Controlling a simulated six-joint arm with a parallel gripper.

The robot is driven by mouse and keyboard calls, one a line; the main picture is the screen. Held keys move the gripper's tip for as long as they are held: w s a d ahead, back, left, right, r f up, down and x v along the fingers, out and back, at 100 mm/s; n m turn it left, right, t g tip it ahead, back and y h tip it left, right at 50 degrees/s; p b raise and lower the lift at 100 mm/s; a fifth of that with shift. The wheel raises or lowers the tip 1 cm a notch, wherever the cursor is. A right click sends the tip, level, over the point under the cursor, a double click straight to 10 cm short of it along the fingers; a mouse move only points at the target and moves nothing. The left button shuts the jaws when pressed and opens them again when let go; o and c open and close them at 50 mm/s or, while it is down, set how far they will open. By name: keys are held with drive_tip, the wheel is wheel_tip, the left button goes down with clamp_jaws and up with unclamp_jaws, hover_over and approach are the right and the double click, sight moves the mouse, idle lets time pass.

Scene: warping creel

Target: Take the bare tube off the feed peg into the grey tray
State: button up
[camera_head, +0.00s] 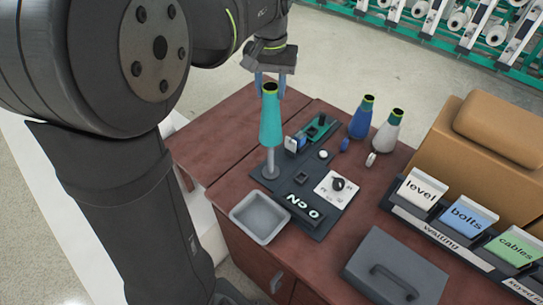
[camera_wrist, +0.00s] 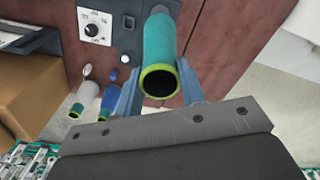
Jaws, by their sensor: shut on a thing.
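The teal tube (camera_head: 270,120), with a yellow-green rim at its top, stands upright over the feed peg (camera_head: 270,163), whose grey post shows below it. My gripper (camera_head: 270,84) is shut on the tube near its top, from above. In the wrist view the tube (camera_wrist: 161,45) lies between the two blue-grey fingers, its dark open end facing the camera. I cannot tell whether it is seated or partly raised on the peg. The grey tray (camera_head: 237,216) is empty, on the table in front of the peg.
A dark panel (camera_head: 313,222) with a knob plate (camera_head: 336,189) adjoins the peg and tray. Blue (camera_head: 361,120) and white (camera_head: 387,132) cones stand behind right. A grey lidded box (camera_head: 397,268), labelled card holder (camera_head: 440,226) and tan case (camera_head: 480,150) fill the right side.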

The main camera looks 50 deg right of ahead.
wheel_tip(320, 180, up, 2)
drive_tip(key=shift+r, duration=0.2)
drive_tip(key=shift+a, duration=0.1)
drive_tip(key=s+a, duration=0.4)
drive_tip(key=a, duration=0.3)
drive_tip(key=s+a, duration=0.4)
drive_tip(key=a, duration=0.3)
drive_tip(key=shift+s+a, duration=0.25)
drive_tip(key=shift+f, duration=0.15)
wheel_tip(320, 180, down, 16)
idle(1.2)
idle(0.4)
